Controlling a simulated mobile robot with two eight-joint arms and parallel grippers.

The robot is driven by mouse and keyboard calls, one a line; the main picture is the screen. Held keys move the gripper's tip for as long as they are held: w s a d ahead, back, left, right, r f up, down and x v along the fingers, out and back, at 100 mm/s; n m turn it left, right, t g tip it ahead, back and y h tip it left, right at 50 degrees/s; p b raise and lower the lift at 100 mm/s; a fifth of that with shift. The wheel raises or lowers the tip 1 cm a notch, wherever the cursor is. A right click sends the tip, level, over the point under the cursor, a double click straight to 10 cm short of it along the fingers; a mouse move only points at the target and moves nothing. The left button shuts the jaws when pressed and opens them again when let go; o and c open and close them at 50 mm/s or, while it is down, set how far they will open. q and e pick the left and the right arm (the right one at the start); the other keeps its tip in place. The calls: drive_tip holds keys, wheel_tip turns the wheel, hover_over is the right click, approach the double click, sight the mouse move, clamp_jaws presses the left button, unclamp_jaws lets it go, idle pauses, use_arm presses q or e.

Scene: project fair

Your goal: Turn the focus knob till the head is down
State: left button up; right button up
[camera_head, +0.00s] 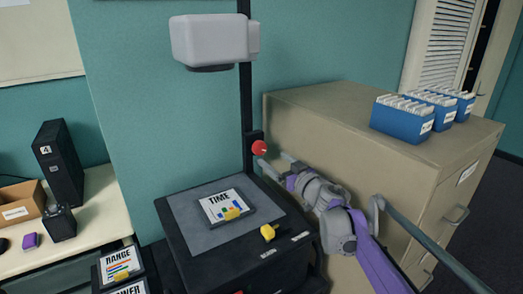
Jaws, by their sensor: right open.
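The overhead projector's white head (210,40) sits high on a black post (246,100), well above the projector's flat top. The projector's body (200,265) is black with a grey stage (195,238). A TIME card (216,207) with a yellow tab lies on the stage. My left gripper is not in view.
A beige filing cabinet (345,125) stands close on the right, with blue file boxes (403,120) on top. A side table (95,215) holds a black binder (58,160).

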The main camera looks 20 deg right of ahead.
sight(261, 150)
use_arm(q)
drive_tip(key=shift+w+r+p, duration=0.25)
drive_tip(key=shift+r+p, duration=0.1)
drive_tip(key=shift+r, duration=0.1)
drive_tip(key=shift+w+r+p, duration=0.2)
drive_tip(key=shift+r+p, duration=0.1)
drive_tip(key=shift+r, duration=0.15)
use_arm(e)
drive_tip(key=w, duration=0.5)
drive_tip(key=w+a, duration=0.1)
drive_tip(key=w, duration=0.1)
drive_tip(key=shift+w, duration=0.35)
drive_tip(key=c, duration=1.4)
drive_tip(key=shift+o, duration=0.2)
